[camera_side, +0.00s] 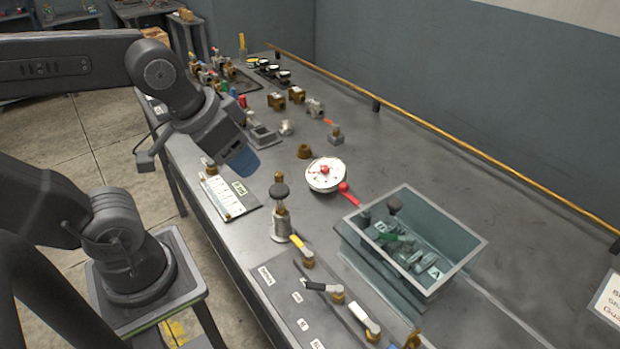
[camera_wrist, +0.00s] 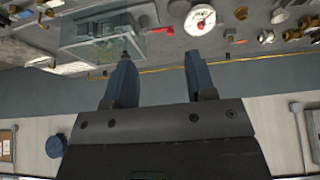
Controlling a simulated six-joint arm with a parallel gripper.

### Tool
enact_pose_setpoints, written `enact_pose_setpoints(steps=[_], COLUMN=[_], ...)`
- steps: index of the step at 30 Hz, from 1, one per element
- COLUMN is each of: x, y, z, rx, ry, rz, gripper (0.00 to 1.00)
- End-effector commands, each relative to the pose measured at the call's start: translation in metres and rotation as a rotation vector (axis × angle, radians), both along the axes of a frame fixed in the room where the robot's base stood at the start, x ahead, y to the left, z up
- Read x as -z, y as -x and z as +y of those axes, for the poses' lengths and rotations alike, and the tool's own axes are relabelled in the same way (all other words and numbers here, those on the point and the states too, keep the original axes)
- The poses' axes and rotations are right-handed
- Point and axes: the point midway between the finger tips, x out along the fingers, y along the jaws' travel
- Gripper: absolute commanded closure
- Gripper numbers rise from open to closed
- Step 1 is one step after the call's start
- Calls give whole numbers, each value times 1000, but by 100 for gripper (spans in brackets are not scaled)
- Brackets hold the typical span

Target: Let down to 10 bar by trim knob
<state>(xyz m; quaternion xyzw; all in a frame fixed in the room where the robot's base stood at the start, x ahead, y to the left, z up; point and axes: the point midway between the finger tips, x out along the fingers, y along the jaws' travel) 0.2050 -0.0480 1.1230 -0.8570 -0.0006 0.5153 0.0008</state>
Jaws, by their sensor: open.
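A round white gauge (camera_side: 325,174) with a red centre lies on the bench, a red lever (camera_side: 347,192) beside it. The gauge shows at the top of the wrist view (camera_wrist: 201,18), too small to read. I cannot tell which is the trim knob. My gripper (camera_side: 242,160) is above the bench, up and left of the gauge, touching nothing. Its two blue fingers are apart and empty in the wrist view (camera_wrist: 160,65).
The tank (camera_side: 462,262) stands right of the gauge. A panel with several lever valves (camera_side: 338,293) lies at the front. A printed card (camera_side: 225,200) lies at the left edge. Brass fittings (camera_side: 277,101) fill the far end. A yellow rail (camera_side: 470,150) runs along the back.

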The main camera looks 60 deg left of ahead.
Motion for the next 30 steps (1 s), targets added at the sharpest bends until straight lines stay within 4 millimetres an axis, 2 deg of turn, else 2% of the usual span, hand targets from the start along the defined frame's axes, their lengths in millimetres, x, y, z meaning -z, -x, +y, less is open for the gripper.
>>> enact_pose_setpoints(steps=[5, 8, 14, 18, 24, 30], x=[0, 4, 28, 57, 95, 110], y=[-28, -57, -114, -144, -165, -170], z=[15, 35, 88, 131, 176, 189], rx=[-16, -24, -33, -32, -26, -20], ry=[-21, -37, -45, -30, 1, 11], rz=[70, 142, 287, 381, 466, 490], gripper=[49, 49, 49, 49, 49, 49])
